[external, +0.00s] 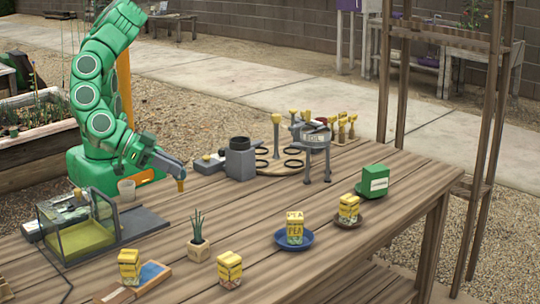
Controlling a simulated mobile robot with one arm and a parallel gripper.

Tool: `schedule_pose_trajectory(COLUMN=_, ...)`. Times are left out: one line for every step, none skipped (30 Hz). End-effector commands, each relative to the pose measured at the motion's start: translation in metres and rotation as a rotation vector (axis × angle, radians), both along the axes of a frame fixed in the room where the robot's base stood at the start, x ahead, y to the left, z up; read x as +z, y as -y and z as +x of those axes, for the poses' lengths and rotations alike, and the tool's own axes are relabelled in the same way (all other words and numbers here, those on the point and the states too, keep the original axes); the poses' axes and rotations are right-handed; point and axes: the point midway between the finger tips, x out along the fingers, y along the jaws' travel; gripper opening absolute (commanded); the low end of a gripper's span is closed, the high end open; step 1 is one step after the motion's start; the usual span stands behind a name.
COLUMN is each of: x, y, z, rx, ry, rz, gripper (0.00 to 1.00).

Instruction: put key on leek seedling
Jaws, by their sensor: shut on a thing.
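The leek seedling (197,229) stands upright in a small pale square pot (199,251) nearer the front. The gripper and held piece are above and behind the seedling, apart from it.
A glass-walled box (92,238) stands at left. Seed packets stand at front (229,270), on a blue plate (311,242) and on a brown saucer (375,219). A grey soil container (312,135), a green box (373,180) and a grey canister (240,162) stand behind.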

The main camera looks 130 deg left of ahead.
Motion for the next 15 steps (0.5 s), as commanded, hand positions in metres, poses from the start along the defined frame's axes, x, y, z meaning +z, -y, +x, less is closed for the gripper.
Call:
schedule_pose_trajectory(x=-0.003, y=0.001, z=0.006, rx=0.001, ry=0.0, rz=0.003, gripper=0.0)
schedule_pose_trajectory(x=-0.004, y=0.001, z=0.009, rx=0.001, ry=0.0, rz=0.003, gripper=0.0)
schedule_pose_trajectory(x=-0.007, y=0.002, z=0.013, rx=0.001, ry=0.0, rz=0.003, gripper=0.0)
schedule_pose_trajectory(x=-0.008, y=0.003, z=0.017, rx=0.001, ry=-0.001, rz=0.002, gripper=0.0)
schedule_pose_trajectory(x=-0.01, y=0.004, z=0.02, rx=0.001, ry=-0.001, rz=0.002, gripper=0.0)
schedule_pose_trajectory(x=-0.013, y=0.004, z=0.025, rx=0.001, ry=-0.001, rz=0.001, gripper=0.0)
schedule_pose_trajectory(x=-0.015, y=0.005, z=0.028, rx=0.0, ry=-0.001, rz=0.001, gripper=0.0)
schedule_pose_trajectory(x=-0.018, y=0.005, z=0.03, rx=0.0, ry=-0.001, rz=0.001, gripper=0.0)
schedule_pose_trajectory(x=-0.022, y=0.006, z=0.033, rx=0.0, ry=-0.001, rz=0.001, gripper=0.0)
schedule_pose_trajectory(x=-0.024, y=0.006, z=0.036, rx=0.001, ry=0.0, rz=0.0, gripper=0.0)
schedule_pose_trajectory(x=-0.027, y=0.006, z=0.038, rx=0.001, ry=0.0, rz=0.001, gripper=0.0)
schedule_pose_trajectory(x=-0.03, y=0.007, z=0.041, rx=0.001, ry=0.0, rz=0.001, gripper=0.0)
schedule_pose_trajectory(x=-0.033, y=0.007, z=0.043, rx=0.0, ry=0.0, rz=0.002, gripper=0.0)
schedule_pose_trajectory(x=-0.036, y=0.008, z=0.045, rx=0.001, ry=0.0, rz=0.003, gripper=0.0)
schedule_pose_trajectory(x=-0.041, y=0.008, z=0.048, rx=0.001, ry=-0.001, rz=0.003, gripper=0.0)
